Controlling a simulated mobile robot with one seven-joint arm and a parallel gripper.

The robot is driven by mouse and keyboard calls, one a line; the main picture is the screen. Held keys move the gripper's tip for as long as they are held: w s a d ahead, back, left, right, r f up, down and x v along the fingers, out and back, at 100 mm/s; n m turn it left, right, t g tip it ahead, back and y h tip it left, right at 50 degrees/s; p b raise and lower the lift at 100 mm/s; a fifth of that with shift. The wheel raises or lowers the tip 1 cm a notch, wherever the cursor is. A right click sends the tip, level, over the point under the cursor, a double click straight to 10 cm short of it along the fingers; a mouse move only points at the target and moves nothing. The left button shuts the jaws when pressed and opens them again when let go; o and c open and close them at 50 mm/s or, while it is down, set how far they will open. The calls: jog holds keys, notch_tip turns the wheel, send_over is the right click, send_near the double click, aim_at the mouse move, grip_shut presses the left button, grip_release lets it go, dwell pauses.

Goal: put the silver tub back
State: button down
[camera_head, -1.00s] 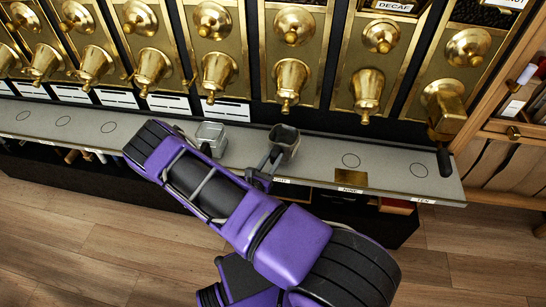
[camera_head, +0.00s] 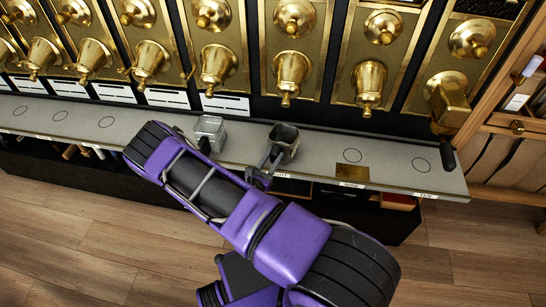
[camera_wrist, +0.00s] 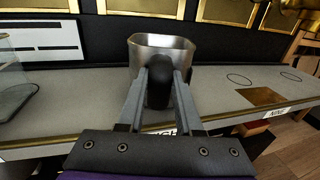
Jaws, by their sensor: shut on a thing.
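The silver tub (camera_head: 284,134) is a small open-topped metal container with a dark inside. It is upright at the shelf, in front of the brass spouts, and fills the upper middle of the wrist view (camera_wrist: 170,46). My gripper (camera_head: 267,163) is shut on the tub's near side, at a dark rounded part, likely its handle; the two fingers show in the wrist view (camera_wrist: 160,82). The fingers hide the tub's lower part. I cannot tell whether its base touches the shelf.
The grey shelf (camera_head: 315,150) carries ring marks and number labels; a brass plate (camera_head: 352,173) lies right of the tub. A clear tub (camera_head: 210,132) stands to the left, also in the wrist view (camera_wrist: 12,92). Brass spouts (camera_head: 292,75) hang above.

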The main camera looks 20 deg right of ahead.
jog(key=shift+f, duration=0.35)
jog(key=c, duration=0.5)
grip_release()
jog(key=v, duration=1.7)
jog(key=shift+a, duration=0.2)
jog(key=shift+s, duration=0.15)
